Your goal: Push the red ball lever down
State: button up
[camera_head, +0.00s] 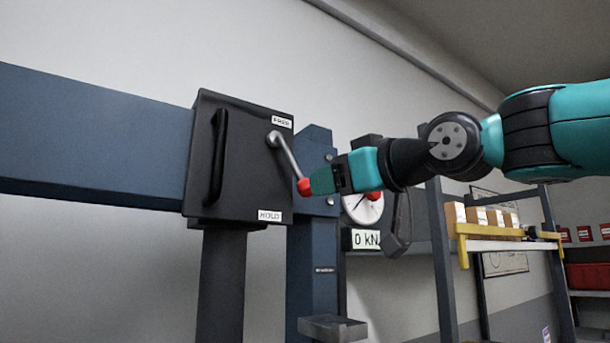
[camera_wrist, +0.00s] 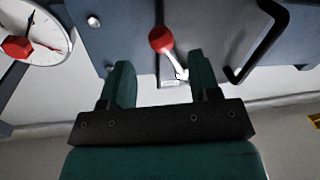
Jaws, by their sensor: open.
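The red ball (camera_head: 304,187) is on the end of a silver lever (camera_head: 286,156) on the dark control box (camera_head: 250,140). The lever slants down to the right from its pivot. My gripper (camera_head: 316,184) comes from the right, its tips at the ball in the head view; contact cannot be told there. In the wrist view the red ball (camera_wrist: 161,39) shows beyond the two teal fingers (camera_wrist: 160,75), roughly midway between them sideways. The fingers are apart with nothing held between them. The upper label on the box is hard to read; the lower label (camera_head: 270,216) reads HOLD.
A black handle (camera_head: 215,158) stands on the box's left side. A round gauge (camera_head: 364,207) with a "0 kN" display (camera_head: 366,239) is behind my gripper. A blue beam (camera_head: 90,135) and post (camera_head: 314,260) flank the box. A shelf with boxes (camera_head: 480,216) stands at right.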

aim_at(307, 190)
jog(key=p+x, duration=0.2)
jog(key=x, duration=0.4)
jog(key=shift+w+a, duration=0.25)
jog(key=shift+a, duration=0.05)
jog(key=shift+c, duration=0.3)
grip_shut()
